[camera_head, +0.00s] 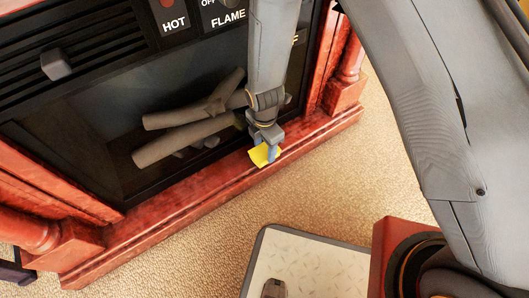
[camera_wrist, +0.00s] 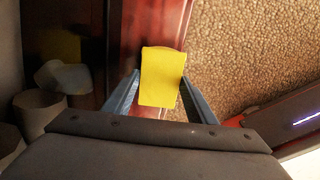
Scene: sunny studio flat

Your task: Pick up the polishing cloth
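The polishing cloth (camera_head: 259,156) is a small yellow piece at the fireplace's red-brown base ledge. It also shows in the wrist view (camera_wrist: 161,78), between the two grey-blue fingers. My gripper (camera_head: 268,158) points down at the ledge, with its fingertips at the cloth. In the wrist view my gripper (camera_wrist: 160,76) has its fingers apart, with the cloth filling most or all of the gap at the tips. Whether both fingers press on the cloth is not clear. Whether the cloth rests on the ledge or is just above it I cannot tell.
The fireplace, with its log set (camera_head: 190,132) and dark opening, stands close behind and left of my gripper. Its red-brown base ledge (camera_head: 165,222) runs beneath. Open tan carpet (camera_head: 345,178) lies in front and to the right.

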